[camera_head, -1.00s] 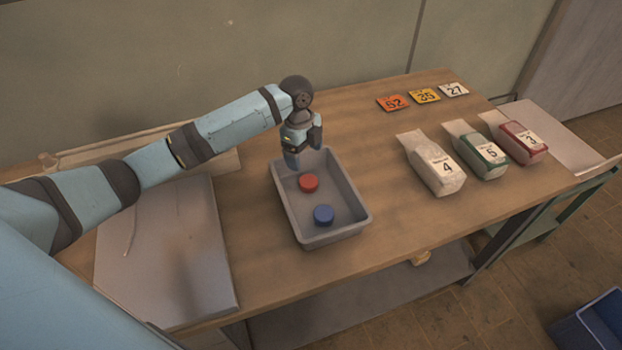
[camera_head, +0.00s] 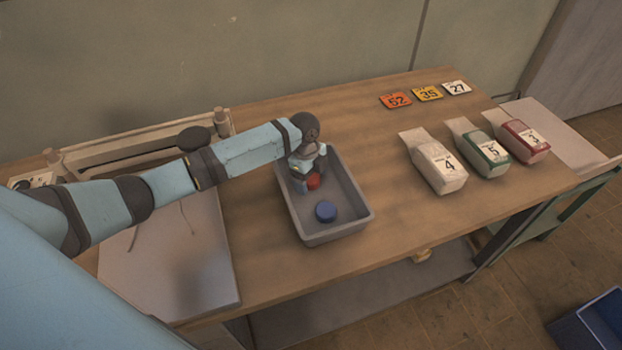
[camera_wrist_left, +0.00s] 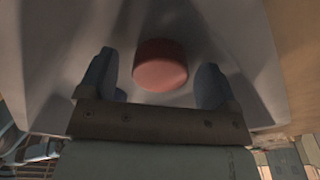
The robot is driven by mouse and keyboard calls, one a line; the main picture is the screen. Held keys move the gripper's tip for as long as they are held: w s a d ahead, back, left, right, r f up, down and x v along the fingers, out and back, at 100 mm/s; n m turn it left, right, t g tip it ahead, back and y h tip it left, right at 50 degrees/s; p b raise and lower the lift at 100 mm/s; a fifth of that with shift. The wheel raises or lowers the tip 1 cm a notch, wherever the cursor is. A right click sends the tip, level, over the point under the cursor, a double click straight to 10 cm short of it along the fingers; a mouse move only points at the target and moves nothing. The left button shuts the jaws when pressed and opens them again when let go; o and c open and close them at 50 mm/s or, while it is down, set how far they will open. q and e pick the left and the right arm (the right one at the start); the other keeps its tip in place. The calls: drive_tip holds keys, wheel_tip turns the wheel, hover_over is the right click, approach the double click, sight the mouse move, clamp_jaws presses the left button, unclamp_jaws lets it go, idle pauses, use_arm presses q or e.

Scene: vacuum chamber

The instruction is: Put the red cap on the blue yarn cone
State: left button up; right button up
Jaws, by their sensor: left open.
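The red cap (camera_head: 313,181) lies in the grey tray (camera_head: 347,231) on the table, partly hidden by my left gripper in the head view. In the left wrist view the red cap (camera_wrist_left: 160,65) shows between and just beyond the two fingers. My left gripper (camera_head: 304,177) is open, reaching down into the tray at the cap; it also shows in the left wrist view (camera_wrist_left: 157,82). A blue cap (camera_head: 326,211) lies in the near part of the tray. I see no blue yarn cone. My right gripper is not in view.
Number cards, orange (camera_head: 396,100), yellow (camera_head: 428,93) and white (camera_head: 457,88), lie at the back. A grey board (camera_head: 185,265) lies at left. The table between tray and bags is clear.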

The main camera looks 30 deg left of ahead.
use_arm(q)
drive_tip(key=c, duration=1)
drive_tip(key=shift+r, duration=0.15)
